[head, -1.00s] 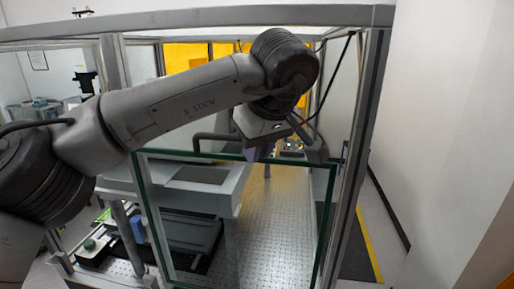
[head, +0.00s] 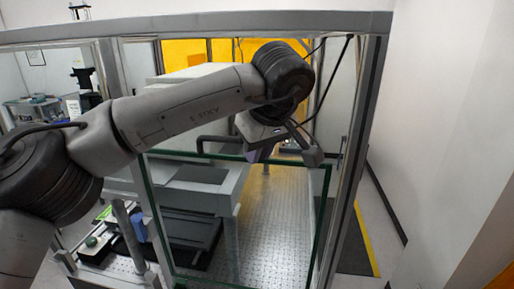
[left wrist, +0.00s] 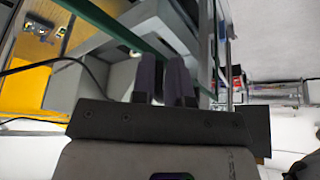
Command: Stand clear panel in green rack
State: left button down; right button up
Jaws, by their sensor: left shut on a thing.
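The clear panel (head: 245,218) is a large glass sheet with dark green edges. It hangs upright in the middle of the head view, and the bench shows through it. My left gripper (head: 259,156) is shut on its top edge, right of the edge's middle. In the left wrist view, the two purplish fingers (left wrist: 168,92) are close together at the panel's green edge (left wrist: 118,34), which runs diagonally. I cannot make out the green rack for certain. My right gripper is out of view.
A framed enclosure has a grey top rail (head: 220,22) and a right post (head: 358,150) close to the panel. Inside are a grey instrument (head: 205,192) and a perforated metal bench top (head: 275,225). A white wall stands right.

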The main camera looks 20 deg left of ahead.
aim_at(256, 181)
pick_arm(q)
jog(key=shift+r, duration=0.1)
dwell(0.3)
jog(key=shift+w+a+f+p, duration=0.1)
jog(key=shift+w+f+p, duration=0.3)
jog(key=shift+f, duration=0.15)
jog(key=shift+f, duration=0.2)
dwell(0.8)
jog(key=shift+f, duration=0.25)
dwell(0.5)
jog(key=shift+f+b, duration=0.45)
jog(key=shift+f, duration=0.9)
jog(key=shift+f+b, duration=0.4)
jog(key=shift+f, duration=0.5)
jog(key=shift+f, duration=0.2)
